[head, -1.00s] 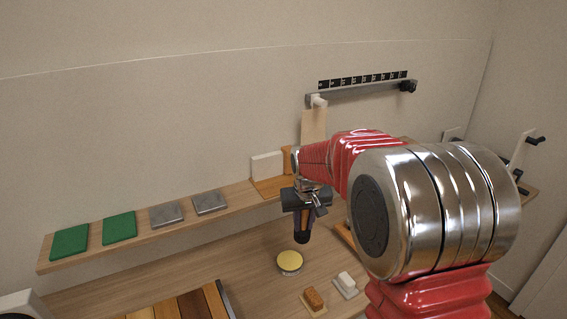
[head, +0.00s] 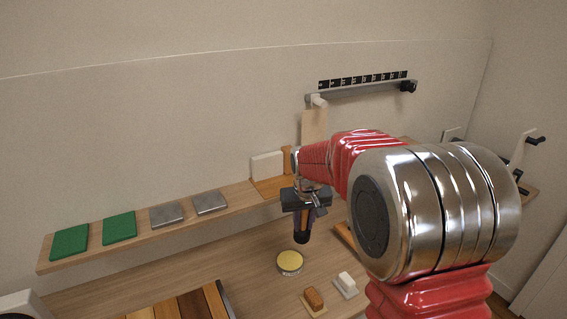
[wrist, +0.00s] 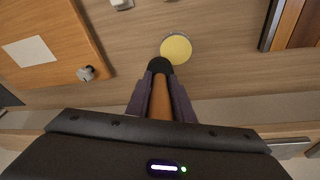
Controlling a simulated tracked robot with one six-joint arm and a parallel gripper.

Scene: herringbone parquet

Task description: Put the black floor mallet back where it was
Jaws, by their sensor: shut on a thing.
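My gripper (head: 302,222) hangs in front of the wall shelf, above the worktop, pointing down. In the wrist view its two dark fingers (wrist: 161,100) are shut on the black floor mallet (wrist: 160,66). I see an orange-brown handle between the fingers and a rounded black end beyond the fingertips. In the head view the mallet's dark end (head: 301,237) points down, clear of the worktop. The rest of the mallet is hidden by the gripper.
A yellow-topped round tin (head: 290,261) stands below the gripper. Two small brushes or blocks, one brown (head: 314,297) and one white (head: 346,281), lie to its right. The shelf (head: 140,236) bears green and grey pads. A wall rail (head: 365,92) is above. Wooden strips (head: 185,307) lie front left.

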